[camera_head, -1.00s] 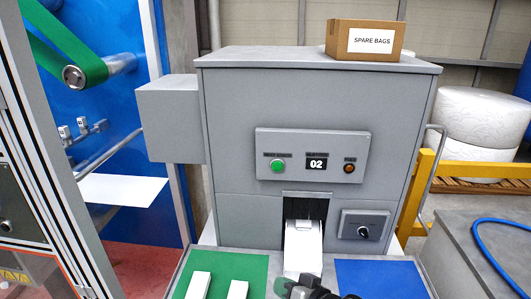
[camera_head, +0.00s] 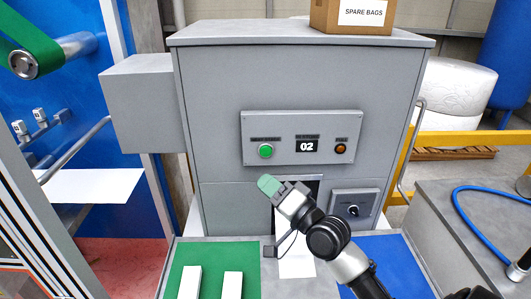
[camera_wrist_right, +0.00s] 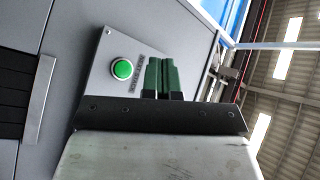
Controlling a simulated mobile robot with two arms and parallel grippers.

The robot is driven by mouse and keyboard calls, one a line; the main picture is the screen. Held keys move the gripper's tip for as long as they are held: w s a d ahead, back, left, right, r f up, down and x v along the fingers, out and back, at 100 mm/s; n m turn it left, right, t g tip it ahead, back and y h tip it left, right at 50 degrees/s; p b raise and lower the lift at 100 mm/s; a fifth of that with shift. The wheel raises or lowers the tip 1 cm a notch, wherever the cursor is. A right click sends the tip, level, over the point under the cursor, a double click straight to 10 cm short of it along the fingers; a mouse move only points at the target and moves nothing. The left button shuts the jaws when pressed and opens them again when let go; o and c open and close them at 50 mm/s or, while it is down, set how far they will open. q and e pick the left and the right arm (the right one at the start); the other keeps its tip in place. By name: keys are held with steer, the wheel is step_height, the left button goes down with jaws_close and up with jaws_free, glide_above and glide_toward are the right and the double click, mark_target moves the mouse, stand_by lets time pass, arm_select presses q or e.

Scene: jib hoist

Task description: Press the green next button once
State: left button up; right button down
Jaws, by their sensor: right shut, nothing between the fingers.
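The green button (camera_head: 265,151) sits at the left of a grey control panel (camera_head: 301,130) on the front of the grey machine. The panel's display reads 02, and an orange-brown button (camera_head: 340,149) is at its right. My right gripper (camera_head: 268,186) is just below the green button in the head view, shut and empty, with green fingertips. In the right wrist view the green button (camera_wrist_right: 122,69) is left of my shut fingers (camera_wrist_right: 161,76), apart from them in the picture. The gap in depth is hard to judge. My left gripper is not in view.
A SPARE BAGS box (camera_head: 352,14) stands on top of the machine (camera_head: 300,62). A knob panel (camera_head: 354,203) is at lower right. A green mat (camera_head: 212,255) with white bars and a blue mat (camera_head: 392,268) lie in front. A grey side box (camera_head: 145,104) juts out at left.

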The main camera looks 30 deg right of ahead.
mark_target(266, 151)
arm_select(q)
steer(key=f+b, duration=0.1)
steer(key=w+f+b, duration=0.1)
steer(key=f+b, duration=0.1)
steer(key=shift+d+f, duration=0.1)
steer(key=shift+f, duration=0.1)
arm_select(e)
steer(key=w+d, duration=0.1)
steer(key=w, duration=0.1)
steer(key=w+d, duration=0.3)
steer(key=w, duration=0.2)
steer(key=shift+d, duration=0.15)
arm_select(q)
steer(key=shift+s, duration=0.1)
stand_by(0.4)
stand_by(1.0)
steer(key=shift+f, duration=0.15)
arm_select(e)
steer(key=shift+w+d, duration=0.2)
steer(key=shift+w, duration=0.1)
